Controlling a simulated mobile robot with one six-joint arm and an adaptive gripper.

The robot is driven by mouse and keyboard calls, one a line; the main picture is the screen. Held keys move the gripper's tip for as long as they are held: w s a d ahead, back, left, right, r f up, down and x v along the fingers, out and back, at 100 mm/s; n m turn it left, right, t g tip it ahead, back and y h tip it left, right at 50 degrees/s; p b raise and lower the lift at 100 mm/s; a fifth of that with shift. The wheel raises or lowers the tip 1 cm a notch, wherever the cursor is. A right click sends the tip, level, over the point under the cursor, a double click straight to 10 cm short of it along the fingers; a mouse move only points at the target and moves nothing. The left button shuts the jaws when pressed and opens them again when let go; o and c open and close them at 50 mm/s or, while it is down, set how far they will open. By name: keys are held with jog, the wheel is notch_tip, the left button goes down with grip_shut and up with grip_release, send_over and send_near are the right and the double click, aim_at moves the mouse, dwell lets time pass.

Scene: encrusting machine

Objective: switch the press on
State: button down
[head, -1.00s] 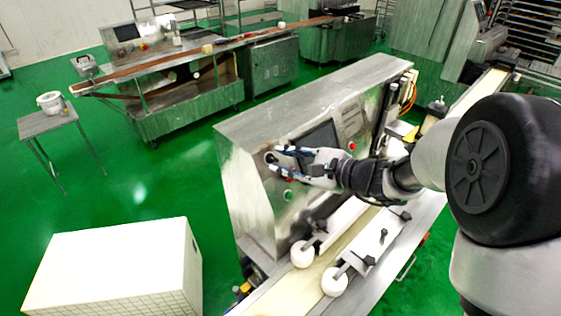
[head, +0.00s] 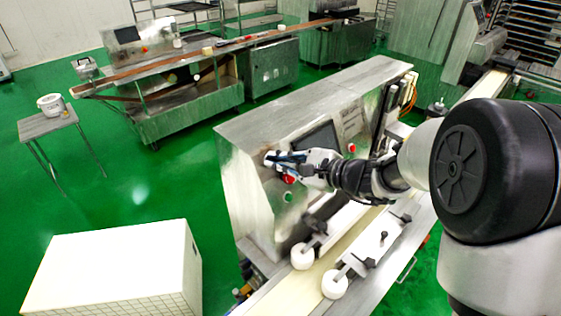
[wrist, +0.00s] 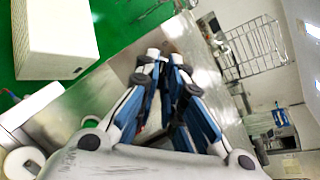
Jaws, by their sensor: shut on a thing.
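The press (head: 240,170) is a steel cabinet in the middle of the head view, with a dark screen (head: 318,138) on its sloped front. My gripper (head: 272,158) is at the left part of that front, its blue-and-black fingers close together. It is shut on the switch, which the fingertips hide. A red knob (head: 289,179) shows just under the fingers, and a green button (head: 288,197) sits lower. Another red button (head: 351,147) is right of the screen. In the wrist view my gripper (wrist: 165,57) has its tips almost together against the steel; what lies between them is unclear.
A conveyor belt (head: 300,290) with white rollers (head: 303,256) runs along the press's front, below my arm. A white box (head: 110,265) stands at the lower left. A small table (head: 45,122) carries a white bucket (head: 51,104). Green floor lies clear between them.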

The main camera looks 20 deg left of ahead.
jog(key=shift+m, duration=0.3)
jog(key=m+t+b, duration=0.1)
jog(key=m, duration=0.3)
jog(key=shift+s, duration=0.1)
jog(key=m+t, duration=0.1)
jog(key=m, duration=0.4)
jog(key=shift+a+m+t+h+p, duration=0.1)
jog(key=shift+m+t+h+p, duration=0.35)
jog(key=shift+m, duration=1.3)
jog(key=shift+d+m+t+h+p, duration=0.1)
jog(key=shift+m+t+h+p, duration=0.3)
jog(key=shift+m, duration=1.4)
jog(key=shift+a+m+t+h+p, duration=0.2)
jog(key=shift+m+p, duration=0.45)
jog(key=shift+m, duration=1.1)
jog(key=shift+d, duration=0.1)
jog(key=c, duration=1.7)
grip_release()
